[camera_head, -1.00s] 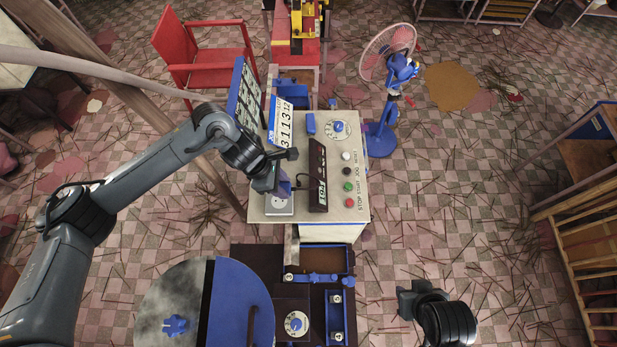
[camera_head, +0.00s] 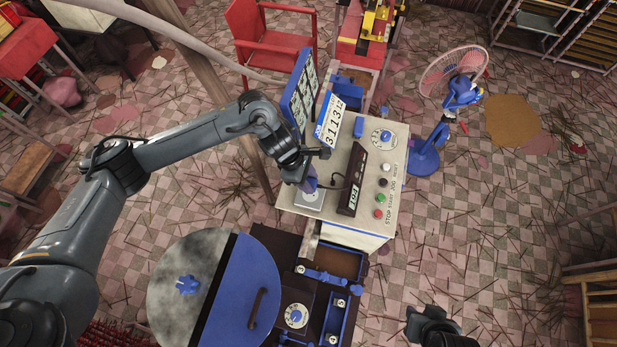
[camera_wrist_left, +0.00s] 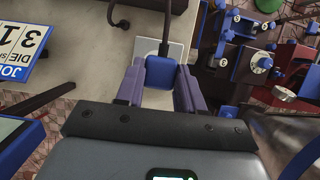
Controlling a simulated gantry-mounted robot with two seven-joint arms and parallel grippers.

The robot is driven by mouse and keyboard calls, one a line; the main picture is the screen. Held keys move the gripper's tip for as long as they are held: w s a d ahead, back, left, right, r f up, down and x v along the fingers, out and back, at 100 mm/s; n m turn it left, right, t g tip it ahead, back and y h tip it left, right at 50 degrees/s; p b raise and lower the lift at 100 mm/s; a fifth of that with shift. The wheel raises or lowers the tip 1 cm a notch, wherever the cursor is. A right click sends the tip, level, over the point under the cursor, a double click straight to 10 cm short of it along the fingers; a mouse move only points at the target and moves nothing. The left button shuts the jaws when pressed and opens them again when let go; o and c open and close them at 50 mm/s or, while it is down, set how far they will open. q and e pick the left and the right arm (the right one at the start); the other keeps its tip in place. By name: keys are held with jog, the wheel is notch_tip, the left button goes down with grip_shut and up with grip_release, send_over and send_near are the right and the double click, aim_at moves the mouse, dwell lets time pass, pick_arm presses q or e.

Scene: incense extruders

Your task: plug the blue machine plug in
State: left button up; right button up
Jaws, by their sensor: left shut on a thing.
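The blue plug (camera_wrist_left: 161,72) with its black cable (camera_wrist_left: 165,22) sits between the two fingers of my left gripper (camera_wrist_left: 159,88), which is shut on it. In the head view my left gripper (camera_head: 309,178) is over the pale socket plate (camera_head: 309,203) at the near left corner of the control box. In the wrist view the socket plate (camera_wrist_left: 148,48) lies behind the plug. The plug's prongs and the socket holes are hidden, so I cannot tell if they touch. My right gripper (camera_head: 428,322) is low at the bottom edge; its fingers are unclear.
The control box (camera_head: 395,160) carries a display (camera_head: 353,180), coloured buttons and a dial. A number sign (camera_head: 334,122) stands close to my left wrist. A round blue-and-grey table (camera_head: 165,280) and blue machine parts (camera_head: 333,305) are nearer. A fan (camera_head: 455,85) stands at right.

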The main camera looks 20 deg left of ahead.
pick_arm(q)
jog(key=shift+f+b, duration=1.15)
jog(key=shift+f, duration=1.35)
jog(key=shift+b, duration=0.85)
dwell(0.4)
jog(key=shift+b, duration=0.35)
dwell(0.4)
jog(key=shift+f+b, duration=0.6)
jog(key=shift+b, duration=0.2)
jog(key=o, duration=1.1)
jog(key=shift+o, duration=0.2)
